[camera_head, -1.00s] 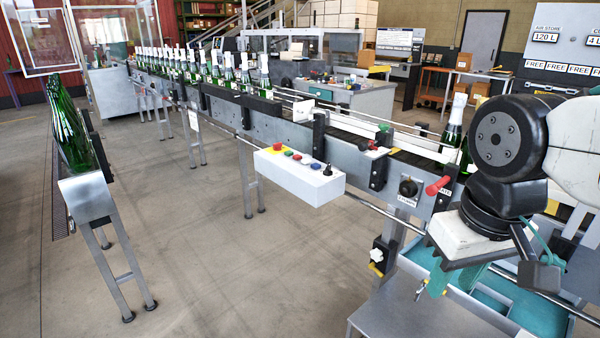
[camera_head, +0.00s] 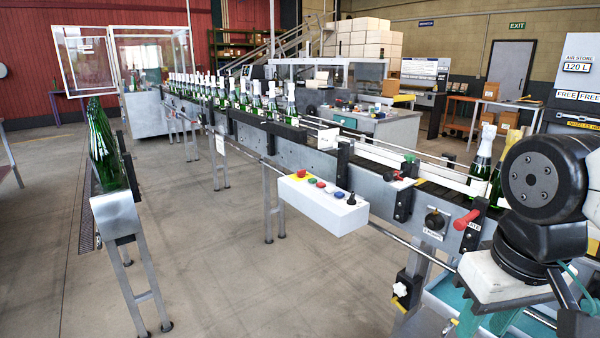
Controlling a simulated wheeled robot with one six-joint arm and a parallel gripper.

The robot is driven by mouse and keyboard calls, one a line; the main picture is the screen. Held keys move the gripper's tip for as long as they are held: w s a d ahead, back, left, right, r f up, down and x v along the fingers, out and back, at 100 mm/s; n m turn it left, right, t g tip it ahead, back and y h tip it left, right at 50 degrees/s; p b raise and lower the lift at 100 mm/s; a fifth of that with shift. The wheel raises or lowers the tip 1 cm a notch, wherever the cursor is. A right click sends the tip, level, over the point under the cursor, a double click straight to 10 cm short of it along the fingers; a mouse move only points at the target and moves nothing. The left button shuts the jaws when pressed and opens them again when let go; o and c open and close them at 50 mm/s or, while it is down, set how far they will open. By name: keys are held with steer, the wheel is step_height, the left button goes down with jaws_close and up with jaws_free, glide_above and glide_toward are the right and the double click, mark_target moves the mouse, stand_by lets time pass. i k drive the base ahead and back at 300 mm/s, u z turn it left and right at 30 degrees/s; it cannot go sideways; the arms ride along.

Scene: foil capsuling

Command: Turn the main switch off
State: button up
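No part in the camera view is legibly marked as the main switch. A white control box (camera_head: 323,204) on the conveyor's near side carries a red mushroom button (camera_head: 301,174), several small coloured buttons and a black switch knob (camera_head: 351,199) at its right end. A round black rotary knob (camera_head: 434,220) with a label sits on the conveyor side farther right. Beside it is a red handle (camera_head: 466,219). My gripper (camera_head: 522,316) hangs at the lower right, partly cut off by the frame's edge, apart from the control box. Its fingers cannot be made out clearly.
The conveyor (camera_head: 310,160) runs from far left to near right with green foil-topped bottles (camera_head: 250,95) on it. A metal stand (camera_head: 115,212) with green bottles (camera_head: 103,145) is at left. A teal tray (camera_head: 440,292) lies below my arm. The floor before the control box is clear.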

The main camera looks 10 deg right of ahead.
mark_target(301, 174)
steer(key=u, duration=0.55)
steer(key=i, duration=0.85)
steer(key=u, duration=0.8)
steer(key=i, duration=1)
steer(key=z, duration=0.7)
steer(key=i, duration=1.15)
steer(key=z, duration=0.9)
